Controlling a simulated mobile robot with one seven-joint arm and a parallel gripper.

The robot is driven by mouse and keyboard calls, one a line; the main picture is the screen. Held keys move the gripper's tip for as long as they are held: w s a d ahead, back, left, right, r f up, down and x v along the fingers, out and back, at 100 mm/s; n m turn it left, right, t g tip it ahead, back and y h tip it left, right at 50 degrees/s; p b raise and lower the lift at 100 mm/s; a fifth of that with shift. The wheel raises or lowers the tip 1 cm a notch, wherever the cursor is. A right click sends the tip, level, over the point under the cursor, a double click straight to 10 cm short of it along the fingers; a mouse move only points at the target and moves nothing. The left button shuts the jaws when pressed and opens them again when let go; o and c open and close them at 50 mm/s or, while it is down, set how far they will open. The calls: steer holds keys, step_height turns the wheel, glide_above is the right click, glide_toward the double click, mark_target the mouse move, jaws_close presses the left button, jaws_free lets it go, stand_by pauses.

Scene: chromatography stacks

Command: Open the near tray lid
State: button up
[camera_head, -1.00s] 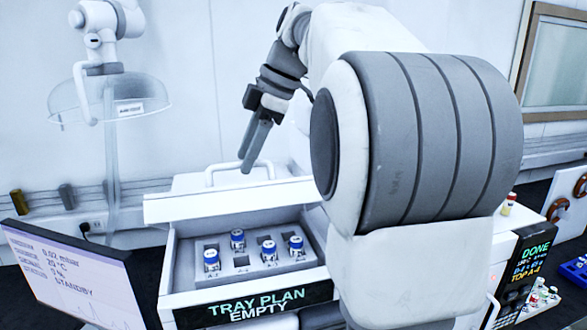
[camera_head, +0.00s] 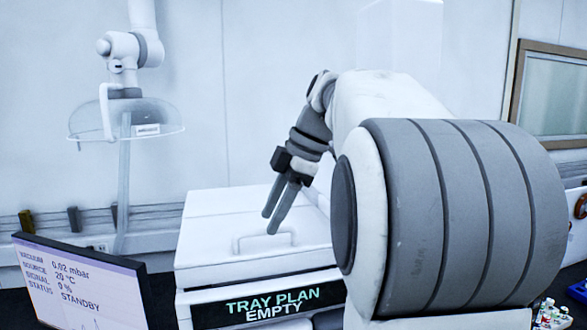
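The near tray lid (camera_head: 225,222) is a flat white cover on the white unit, with a thin white bar handle (camera_head: 265,242) on top. The lid lies down over the tray, so no vials show. My gripper (camera_head: 270,224) points down just above the handle, to the middle of the lid. Its two grey fingers are a little apart, with nothing seen between them. From this angle they look clear of the handle. My own arm hides the lid's right side.
A dark panel reading "TRAY PLAN EMPTY" (camera_head: 272,306) is on the unit's front. A status screen (camera_head: 78,285) stands at the left. A clear dome (camera_head: 126,120) hangs from a white arm at the back left. Small vials (camera_head: 548,314) show at the lower right.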

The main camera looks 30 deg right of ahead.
steer(key=shift+s+f+b, duration=0.3)
steer(key=shift+f, duration=0.5)
steer(key=p+v, duration=0.3)
steer(key=v, duration=1.1)
steer(key=shift+w+r, duration=0.15)
steer(key=shift+r, duration=0.15)
